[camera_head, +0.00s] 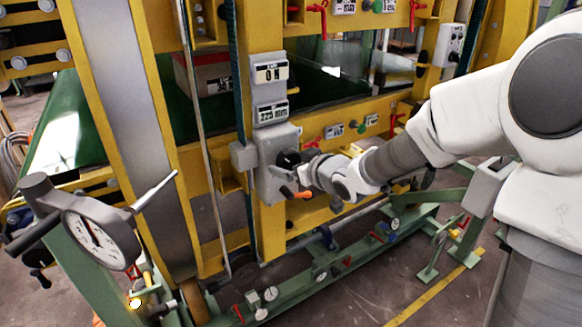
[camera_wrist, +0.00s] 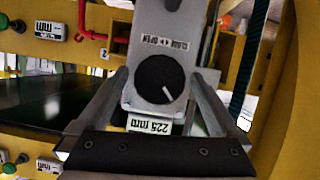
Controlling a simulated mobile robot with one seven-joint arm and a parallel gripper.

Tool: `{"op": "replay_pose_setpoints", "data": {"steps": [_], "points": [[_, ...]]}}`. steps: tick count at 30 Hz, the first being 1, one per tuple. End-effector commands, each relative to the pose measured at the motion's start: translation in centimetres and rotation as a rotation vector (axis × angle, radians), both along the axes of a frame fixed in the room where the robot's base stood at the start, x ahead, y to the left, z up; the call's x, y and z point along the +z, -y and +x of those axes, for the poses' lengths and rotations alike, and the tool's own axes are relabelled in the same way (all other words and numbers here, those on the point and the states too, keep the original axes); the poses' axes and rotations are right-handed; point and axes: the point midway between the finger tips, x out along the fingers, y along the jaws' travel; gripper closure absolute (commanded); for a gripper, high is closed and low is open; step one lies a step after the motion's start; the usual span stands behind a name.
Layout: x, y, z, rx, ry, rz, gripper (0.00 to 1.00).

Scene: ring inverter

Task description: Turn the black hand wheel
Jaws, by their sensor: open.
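The black hand wheel (camera_wrist: 160,80) is a round knob with a white pointer mark, in the middle of the wrist view. It sits on a grey plate lettered CLOSE and OPEN, upside down in that view. My gripper (camera_wrist: 160,74) is open, with one finger on each side of the wheel; I cannot tell whether either finger touches it. In the head view my gripper (camera_head: 292,172) is at the grey control box (camera_head: 270,185) on a yellow post, and it largely hides the wheel.
A label reading 225 mm (camera_wrist: 150,124) is beside the wheel in the wrist view. An ON sign (camera_head: 270,72) is above the box. A round gauge (camera_head: 100,235) stands at left. Yellow frame posts and a green base rail (camera_head: 290,290) surround the box.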

Motion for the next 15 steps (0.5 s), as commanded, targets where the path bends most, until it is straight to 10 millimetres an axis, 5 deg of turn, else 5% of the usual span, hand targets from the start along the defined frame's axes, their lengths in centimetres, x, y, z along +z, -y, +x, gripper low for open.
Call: {"op": "replay_pose_setpoints", "data": {"steps": [12,15], "points": [[-0.34,-0.45,0.8,-0.001,0.0,0.0,0.0],[-0.35,-0.45,0.79,-0.001,0.0,0.0,0.16]]}}
